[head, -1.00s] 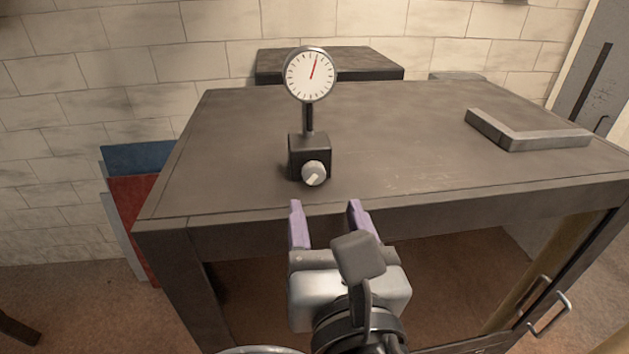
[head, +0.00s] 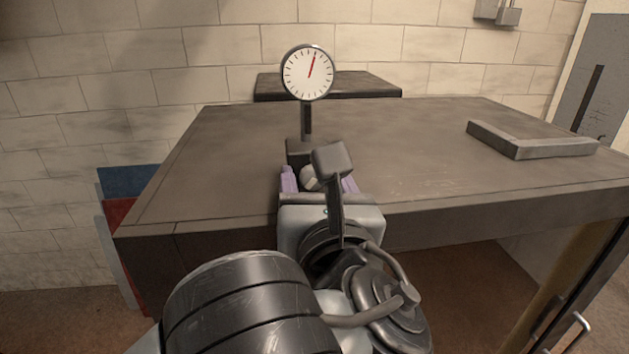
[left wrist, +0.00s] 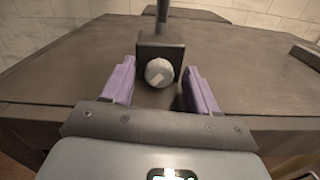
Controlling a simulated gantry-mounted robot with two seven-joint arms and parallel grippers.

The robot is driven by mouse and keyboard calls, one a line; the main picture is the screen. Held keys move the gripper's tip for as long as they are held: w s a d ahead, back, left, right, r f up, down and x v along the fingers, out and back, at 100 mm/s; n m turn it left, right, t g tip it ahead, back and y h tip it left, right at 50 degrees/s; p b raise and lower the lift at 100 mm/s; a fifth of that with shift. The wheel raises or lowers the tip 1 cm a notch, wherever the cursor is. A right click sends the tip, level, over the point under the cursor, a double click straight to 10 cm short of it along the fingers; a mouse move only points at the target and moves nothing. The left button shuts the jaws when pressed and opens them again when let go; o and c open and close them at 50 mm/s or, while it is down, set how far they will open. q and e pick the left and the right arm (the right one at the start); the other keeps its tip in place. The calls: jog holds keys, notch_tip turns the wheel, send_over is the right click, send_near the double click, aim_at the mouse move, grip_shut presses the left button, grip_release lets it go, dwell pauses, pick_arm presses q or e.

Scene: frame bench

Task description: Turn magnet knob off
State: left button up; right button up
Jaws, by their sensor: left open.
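The magnet knob (left wrist: 158,72) is a round light-grey knob with a pale pointer mark, on the front of a dark magnetic base (left wrist: 173,46). In the head view the knob (head: 309,176) is partly hidden by my left wrist. A round white dial gauge (head: 307,73) with a red needle stands on a post above the base. My left gripper (left wrist: 158,88) is open, with purple fingers on either side of the knob in the picture. I see a gap between each finger and the knob. The right gripper is not in view.
The dark bench top (head: 410,150) is mostly clear. A grey angled metal square (head: 530,143) lies at the right. A dark slab-topped piece (head: 350,86) stands behind the bench. Blue and red panels (head: 128,182) lean by its left side.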

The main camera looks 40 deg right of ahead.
pick_arm(q)
jog(key=shift+w+d, duration=0.15)
jog(key=shift+w, duration=0.1)
jog(key=c, duration=1)
jog(key=n+b, duration=0.4)
jog(key=shift+f, duration=0.25)
jog(key=shift+c, duration=0.2)
jog(key=shift+r+n+b, duration=0.15)
jog(key=shift+n+b, duration=0.15)
jog(key=shift+n, duration=0.4)
jog(key=shift+r, duration=0.15)
jog(key=o, duration=1)
jog(key=shift+o, duration=0.2)
